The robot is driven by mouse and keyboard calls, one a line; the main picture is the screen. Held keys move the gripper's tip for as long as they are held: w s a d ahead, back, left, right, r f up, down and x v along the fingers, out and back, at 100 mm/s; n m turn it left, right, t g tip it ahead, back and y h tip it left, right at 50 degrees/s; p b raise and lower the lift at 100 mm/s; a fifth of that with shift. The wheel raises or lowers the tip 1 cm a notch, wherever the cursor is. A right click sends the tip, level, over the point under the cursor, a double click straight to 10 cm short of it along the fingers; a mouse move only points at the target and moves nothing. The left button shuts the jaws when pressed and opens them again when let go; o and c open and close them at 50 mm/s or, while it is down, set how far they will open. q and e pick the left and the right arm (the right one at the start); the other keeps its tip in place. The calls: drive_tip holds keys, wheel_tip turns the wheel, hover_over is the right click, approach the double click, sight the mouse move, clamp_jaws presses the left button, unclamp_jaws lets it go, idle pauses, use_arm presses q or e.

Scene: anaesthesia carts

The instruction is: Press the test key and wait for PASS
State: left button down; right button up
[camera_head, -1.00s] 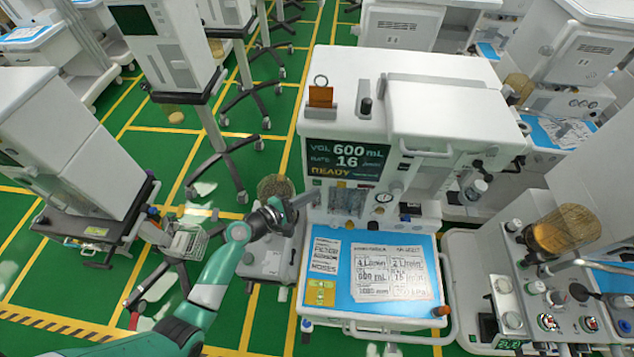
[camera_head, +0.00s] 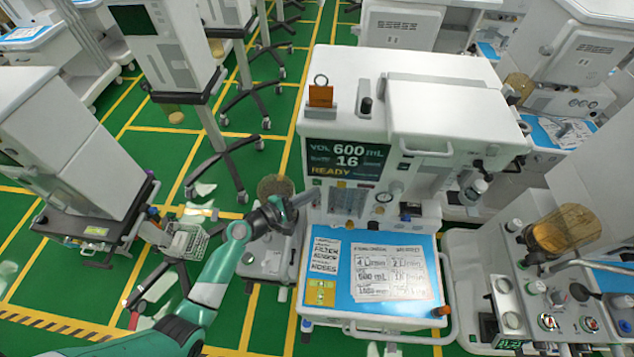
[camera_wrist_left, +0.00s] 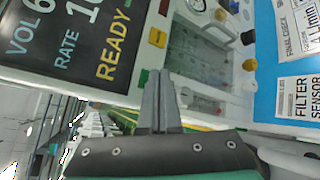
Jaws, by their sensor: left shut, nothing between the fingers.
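The anaesthesia cart's dark screen (camera_head: 346,162) reads VOL 600 mL, RATE 16 and READY; part of it also shows in the left wrist view (camera_wrist_left: 70,40). Along the panel edge beside the screen sit small coloured keys: a yellow one (camera_wrist_left: 157,38), a green one (camera_wrist_left: 143,78) and a red one (camera_wrist_left: 164,7). Their labels are not legible, so I cannot tell which is the test key. My left gripper (camera_head: 312,190) is shut and empty at the panel's lower left; its fingertips (camera_wrist_left: 160,76) appear close to the green key. Contact cannot be told. My right gripper is not in view.
A blue worktop (camera_head: 423,243) with printed cards lies below the panel. A flow-tube block (camera_head: 346,202) and gauge (camera_head: 383,197) sit under the screen. A second cart (camera_head: 530,285) stands close at the right.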

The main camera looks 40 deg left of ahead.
use_arm(q)
drive_tip(key=shift+w+a, duration=0.2)
drive_tip(key=shift+w+a+b, duration=0.3)
drive_tip(key=shift+w, duration=0.05)
idle(0.7)
idle(0.3)
drive_tip(key=shift+s+d+r+p, duration=0.1)
drive_tip(key=shift+s+d+p, duration=0.15)
drive_tip(key=shift+s+p, duration=0.05)
drive_tip(key=shift+s+d, duration=0.3)
drive_tip(key=shift+s, duration=0.05)
drive_tip(key=s+d+p, duration=0.1)
drive_tip(key=s, duration=0.1)
drive_tip(key=s+d+p, duration=0.1)
drive_tip(key=s+d, duration=0.1)
drive_tip(key=shift+d, duration=0.1)
